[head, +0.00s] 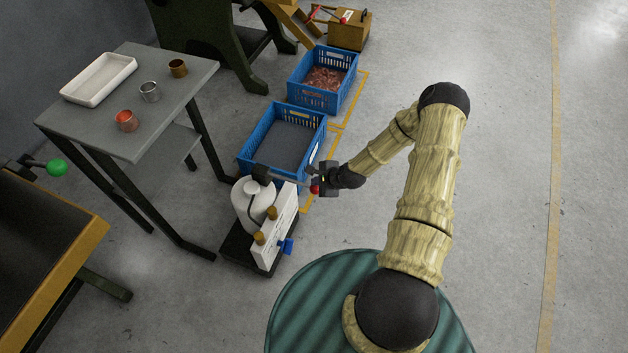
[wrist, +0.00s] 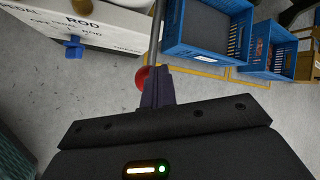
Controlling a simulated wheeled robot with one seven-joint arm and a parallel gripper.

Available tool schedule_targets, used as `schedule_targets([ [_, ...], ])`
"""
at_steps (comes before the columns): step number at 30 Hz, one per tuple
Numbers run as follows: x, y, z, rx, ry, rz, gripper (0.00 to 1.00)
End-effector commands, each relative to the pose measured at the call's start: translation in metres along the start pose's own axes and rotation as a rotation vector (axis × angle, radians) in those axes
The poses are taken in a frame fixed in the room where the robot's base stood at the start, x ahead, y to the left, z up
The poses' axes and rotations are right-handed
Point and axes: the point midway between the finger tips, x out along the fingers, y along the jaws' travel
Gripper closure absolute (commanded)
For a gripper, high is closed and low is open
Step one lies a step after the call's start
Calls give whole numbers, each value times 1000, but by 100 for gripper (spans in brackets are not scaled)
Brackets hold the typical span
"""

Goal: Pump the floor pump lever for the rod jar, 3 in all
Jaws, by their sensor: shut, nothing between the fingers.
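The floor pump stands on a dark base, with a white jar (head: 247,205) and a white panel (head: 277,232) carrying a blue tap (head: 287,246). In the wrist view the panel (wrist: 105,24) reads "ROD", and the blue tap (wrist: 74,46) shows below the lettering. The lever is a thin grey rod (wrist: 156,35) ending in a red knob (head: 315,189). My gripper (head: 322,178) is at the knob end of the lever. In the wrist view the shut fingers (wrist: 158,75) are right beside the red knob (wrist: 142,77); whether they touch it is unclear.
A blue crate with a grey inside (head: 243,165) stands just behind the pump, and another blue crate with copper scraps (head: 313,99) lies farther back. A grey table (head: 170,125) with a white tray and several cups stands left. Open floor lies right.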

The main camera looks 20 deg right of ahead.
Motion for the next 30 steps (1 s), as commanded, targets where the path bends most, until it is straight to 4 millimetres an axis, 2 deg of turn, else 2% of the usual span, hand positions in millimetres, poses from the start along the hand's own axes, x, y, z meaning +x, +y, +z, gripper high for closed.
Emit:
schedule_targets([
  [30, 7, 6, -7, 2, 2, 1, 100],
])
